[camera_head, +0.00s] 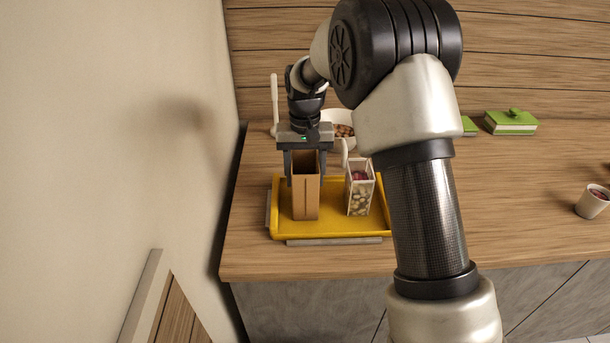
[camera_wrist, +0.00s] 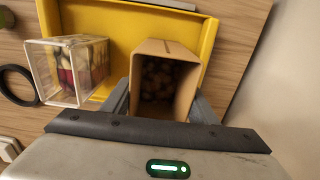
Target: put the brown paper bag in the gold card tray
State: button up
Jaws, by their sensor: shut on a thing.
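The brown paper bag (camera_head: 306,191) is upright with its top open, at the left part of the gold card tray (camera_head: 334,231). It also shows in the wrist view (camera_wrist: 154,108), with round items inside. My gripper (camera_head: 302,168) is shut on the bag, with one finger on each side near its top. The tray's yellow floor and rim show around the bag in the wrist view (camera_wrist: 208,50). I cannot tell whether the bag's base touches the tray floor. A clear box (camera_head: 360,188) with pale and dark red pieces stands in the tray, right of the bag and apart from it.
Behind the tray is a white bowl (camera_head: 342,131) of brown nuts. A green box (camera_head: 511,122) sits at the back right, and a cup (camera_head: 593,202) stands at the right edge. A wall (camera_head: 110,120) is close on the left. The counter's right middle is clear.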

jog(key=shift+f, duration=0.15)
jog(key=o, duration=1.3)
